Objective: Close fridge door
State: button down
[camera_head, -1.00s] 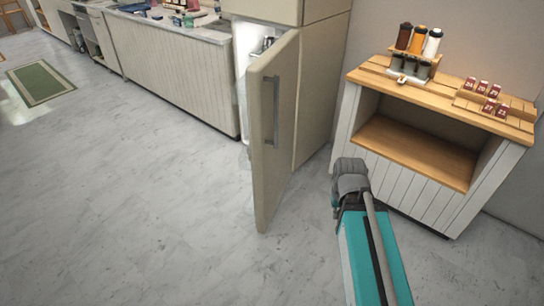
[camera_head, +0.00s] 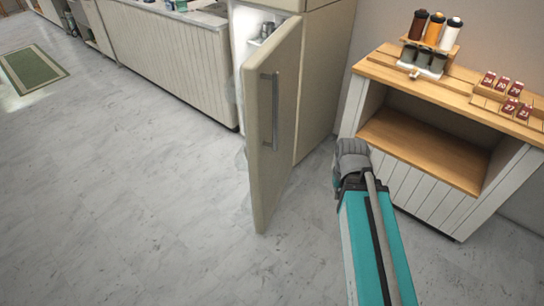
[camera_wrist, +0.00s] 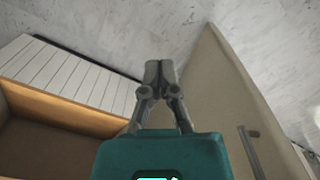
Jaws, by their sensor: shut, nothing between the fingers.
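The beige fridge door (camera_head: 272,125) stands open, swung out from the fridge (camera_head: 318,85), with a long grey handle on its outer face. The lit fridge inside shows in a narrow strip behind the door's left edge. The door also shows in the wrist view (camera_wrist: 212,105), with its handle at lower right. My gripper (camera_wrist: 159,66) is shut and empty. In the head view my gripper (camera_head: 350,150) is to the right of the door, between it and the wooden cart, apart from both as far as I can see.
The white-sided wooden cart (camera_head: 465,150) stands close on the right, holding several bottles (camera_head: 434,30) and red cards (camera_head: 507,92). A long panelled counter (camera_head: 170,55) runs left of the fridge. The grey floor (camera_head: 120,190) is clear on the left; a green mat (camera_head: 32,68) lies far left.

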jog(key=shift+a, duration=0.3)
jog(key=shift+w, duration=0.1)
jog(key=w+a+f+t+y+b, duration=0.1)
jog(key=w+a+f+y+b, duration=0.85)
jog(key=b, duration=0.55)
jog(key=w+f+m+t+y+b, duration=0.3)
jog(key=w+y+b, duration=0.4)
jog(key=w+b, duration=0.6)
notch_tip(320, 180, down, 2)
jog(key=t+b, duration=0.1)
jog(key=b, duration=0.4)
jog(key=shift+a+m+y, duration=0.25)
jog(key=shift+m+y, duration=0.05)
jog(key=shift+y, duration=0.05)
jog(key=shift+a, duration=0.1)
